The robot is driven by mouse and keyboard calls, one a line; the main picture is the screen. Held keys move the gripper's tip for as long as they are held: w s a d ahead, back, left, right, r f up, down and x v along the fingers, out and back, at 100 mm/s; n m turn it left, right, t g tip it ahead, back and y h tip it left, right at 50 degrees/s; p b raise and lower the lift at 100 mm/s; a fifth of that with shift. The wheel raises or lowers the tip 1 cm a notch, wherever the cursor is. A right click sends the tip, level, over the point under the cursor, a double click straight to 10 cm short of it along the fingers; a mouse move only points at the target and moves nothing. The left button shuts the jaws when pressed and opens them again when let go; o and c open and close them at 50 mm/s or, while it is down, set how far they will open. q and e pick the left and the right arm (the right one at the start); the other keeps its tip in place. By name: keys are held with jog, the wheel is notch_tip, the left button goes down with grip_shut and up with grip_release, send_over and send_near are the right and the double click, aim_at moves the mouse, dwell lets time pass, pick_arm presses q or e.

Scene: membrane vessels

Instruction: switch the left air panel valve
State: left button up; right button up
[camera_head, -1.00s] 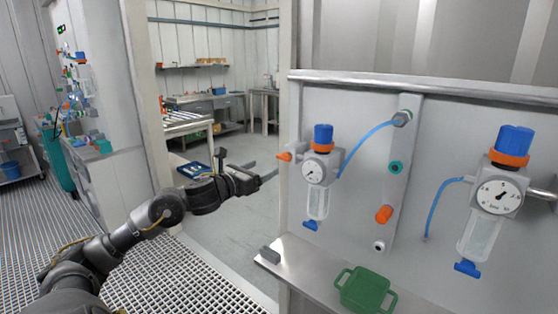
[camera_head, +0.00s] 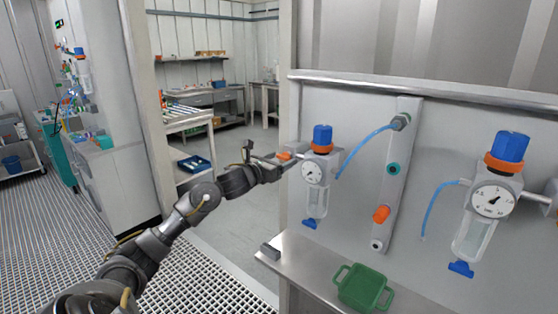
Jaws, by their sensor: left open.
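The left air panel unit (camera_head: 316,172) is on the grey wall panel, with a blue knob (camera_head: 322,136) on top, a round gauge, a clear bowl and a blue drain piece below. Its orange valve handle (camera_head: 284,155) sticks out on the left side. My left gripper (camera_head: 285,158) is open at the orange handle, with its fingers around or beside it; I cannot tell if they touch it. My right gripper is not in view.
A second regulator (camera_head: 492,200) is mounted at the right. Between them a vertical manifold (camera_head: 395,180) carries an orange knob (camera_head: 381,214). A steel shelf (camera_head: 315,278) below holds a green container (camera_head: 362,287). An open doorway lies behind my left arm.

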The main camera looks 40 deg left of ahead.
pick_arm(q)
jog(key=c, duration=1)
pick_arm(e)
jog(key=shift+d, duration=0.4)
pick_arm(q)
jog(key=shift+n, duration=0.3)
jog(key=n, duration=0.3)
jog(key=shift+n, duration=0.3)
jog(key=n, duration=0.3)
jog(key=shift+n, duration=0.3)
jog(key=n+p, duration=0.1)
jog(key=n, duration=0.4)
jog(key=shift+n+p, duration=0.6)
jog(key=shift+n, duration=1)
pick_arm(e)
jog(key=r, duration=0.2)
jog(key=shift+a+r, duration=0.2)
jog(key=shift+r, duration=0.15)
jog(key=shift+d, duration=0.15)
